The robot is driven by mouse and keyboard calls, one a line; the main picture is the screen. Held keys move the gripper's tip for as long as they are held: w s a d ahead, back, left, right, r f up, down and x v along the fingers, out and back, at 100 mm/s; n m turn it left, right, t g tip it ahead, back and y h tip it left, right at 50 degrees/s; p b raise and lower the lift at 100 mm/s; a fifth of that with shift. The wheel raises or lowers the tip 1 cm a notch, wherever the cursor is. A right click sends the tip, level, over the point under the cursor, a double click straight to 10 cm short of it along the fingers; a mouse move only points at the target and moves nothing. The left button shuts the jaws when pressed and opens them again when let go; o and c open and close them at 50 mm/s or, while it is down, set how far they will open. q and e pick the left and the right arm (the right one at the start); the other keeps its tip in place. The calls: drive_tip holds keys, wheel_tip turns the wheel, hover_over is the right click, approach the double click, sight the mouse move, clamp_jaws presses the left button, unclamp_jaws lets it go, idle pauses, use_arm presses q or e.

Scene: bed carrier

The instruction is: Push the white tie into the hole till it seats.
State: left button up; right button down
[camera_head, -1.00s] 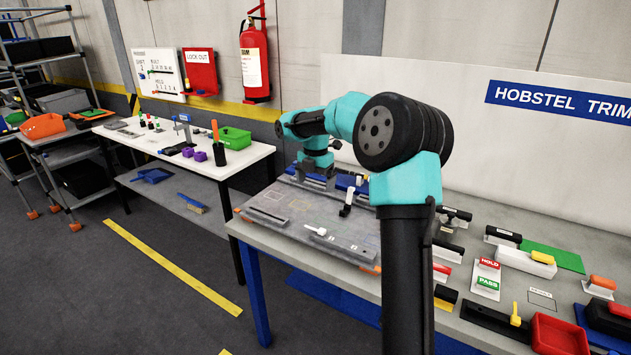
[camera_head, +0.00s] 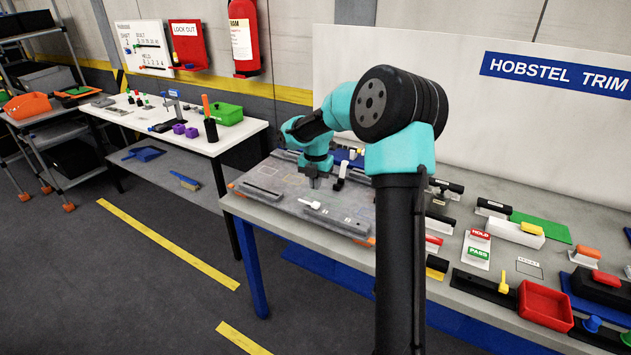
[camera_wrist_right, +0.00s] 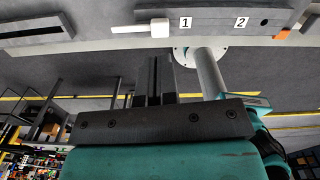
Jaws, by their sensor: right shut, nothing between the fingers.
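The white tie (camera_head: 312,204) lies on the grey fixture plate (camera_head: 345,221) near its front edge. It also shows in the right wrist view (camera_wrist_right: 158,28), beside a label 1. A small dark hole (camera_wrist_right: 264,22) is to its right, past the label 2. My right gripper (camera_head: 313,184) hangs above the plate, just behind the tie in the head view. In the right wrist view its fingers (camera_wrist_right: 154,60) are together and empty, apart from the tie. My left gripper is not in view.
A white piece (camera_head: 340,178) stands farther back on the plate. Blocks and a red tray (camera_head: 545,305) fill the bench to the right of my arm. A white table (camera_head: 140,125) with small items is at the left, with open floor before it.

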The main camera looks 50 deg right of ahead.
sight(316, 203)
drive_tip(key=shift+f, duration=2.9)
drive_tip(key=shift+f, duration=0.35)
drive_tip(key=shift+r, duration=1.55)
wheel_tip(316, 203, up, 18)
drive_tip(key=shift+f, duration=0.25)
